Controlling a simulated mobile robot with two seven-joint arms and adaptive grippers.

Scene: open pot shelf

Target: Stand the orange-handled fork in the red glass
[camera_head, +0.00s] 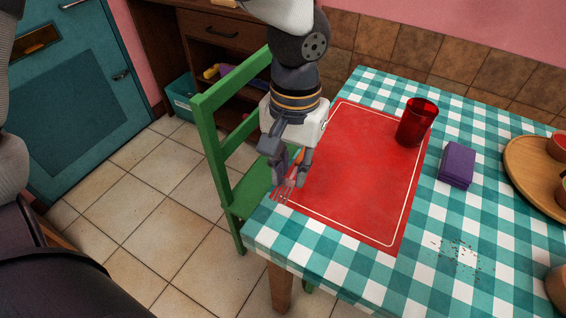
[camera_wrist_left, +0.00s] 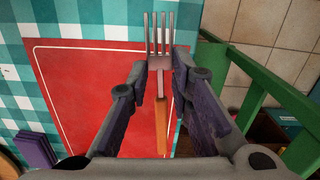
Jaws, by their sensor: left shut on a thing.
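The fork has metal tines and an orange handle (camera_wrist_left: 162,128). My left gripper (camera_head: 289,178) is shut on it near the neck, as the left wrist view shows, with the tines (camera_wrist_left: 160,35) pointing to the top of that picture. In the head view the fork's tines (camera_head: 281,195) show below the fingers, near the left edge of the red placemat; I cannot tell if they touch it. The red glass (camera_head: 416,123) stands upright at the placemat's far right corner, apart from the gripper. My right gripper is not in view.
The red placemat (camera_head: 365,180) is otherwise bare on the checked tablecloth (camera_head: 350,262). A purple block or napkin stack (camera_head: 457,163) lies right of it, with crumbs (camera_head: 458,258) nearer. A wooden tray (camera_head: 520,180) with bowls stands at right. A green chair (camera_head: 212,150) stands close left of my gripper.

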